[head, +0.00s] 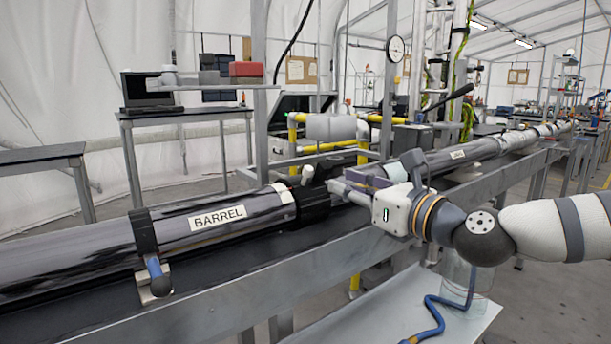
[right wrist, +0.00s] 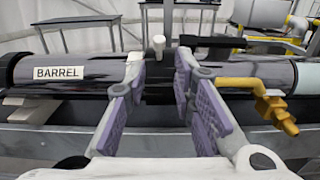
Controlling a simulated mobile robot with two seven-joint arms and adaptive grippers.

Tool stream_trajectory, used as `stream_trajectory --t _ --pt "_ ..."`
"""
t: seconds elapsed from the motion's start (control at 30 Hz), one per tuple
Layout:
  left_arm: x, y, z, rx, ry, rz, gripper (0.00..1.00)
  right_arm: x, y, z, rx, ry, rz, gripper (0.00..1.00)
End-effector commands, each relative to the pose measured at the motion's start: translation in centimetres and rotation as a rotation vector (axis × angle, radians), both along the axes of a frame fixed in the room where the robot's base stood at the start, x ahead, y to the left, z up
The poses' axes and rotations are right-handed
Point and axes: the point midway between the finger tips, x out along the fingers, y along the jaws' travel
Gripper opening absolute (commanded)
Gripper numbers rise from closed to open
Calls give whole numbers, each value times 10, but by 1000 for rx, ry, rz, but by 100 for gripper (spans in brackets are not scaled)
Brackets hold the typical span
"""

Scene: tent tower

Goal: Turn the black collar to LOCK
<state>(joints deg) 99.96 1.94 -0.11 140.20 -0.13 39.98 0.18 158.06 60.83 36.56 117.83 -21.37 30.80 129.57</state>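The black collar (head: 312,205) sits around the dark tube at the right end of the section labelled BARREL (head: 217,218). A short white peg (head: 307,173) stands up from the collar, and it also shows in the right wrist view (right wrist: 159,46). My right gripper (head: 340,186) reaches in from the right at the collar. In the right wrist view its purple-padded fingers (right wrist: 160,66) are spread apart, with the collar and peg between and beyond them. I cannot tell if the fingers touch the collar. No LOCK mark is readable. My left gripper is not in view.
A yellow pipe fitting (right wrist: 245,85) lies right of my right gripper in the wrist view. A grey rail (head: 220,292) runs in front of the tube. Behind stands a table with a laptop (head: 145,92).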

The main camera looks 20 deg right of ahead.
Motion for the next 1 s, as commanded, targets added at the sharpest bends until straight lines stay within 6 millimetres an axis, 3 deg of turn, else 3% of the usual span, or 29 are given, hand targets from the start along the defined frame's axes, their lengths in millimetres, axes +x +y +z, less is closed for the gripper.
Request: stream_trajectory --t 0.03,0.2,0.4,0.73,0.87,1.0 --pt "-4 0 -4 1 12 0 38 13 5 -8 -8 8 2 24" --pt "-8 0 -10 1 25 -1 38 54 21 -7 -7 7 2 24" --pt "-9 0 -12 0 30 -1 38 85 32 -4 -5 6 2 24" --pt "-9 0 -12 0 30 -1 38 91 34 -3 -3 4 1 24" --pt "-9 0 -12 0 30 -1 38 91 34 -3 -3 4 1 0" --pt "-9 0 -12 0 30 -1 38 91 34 -3 -3 4 1 0"
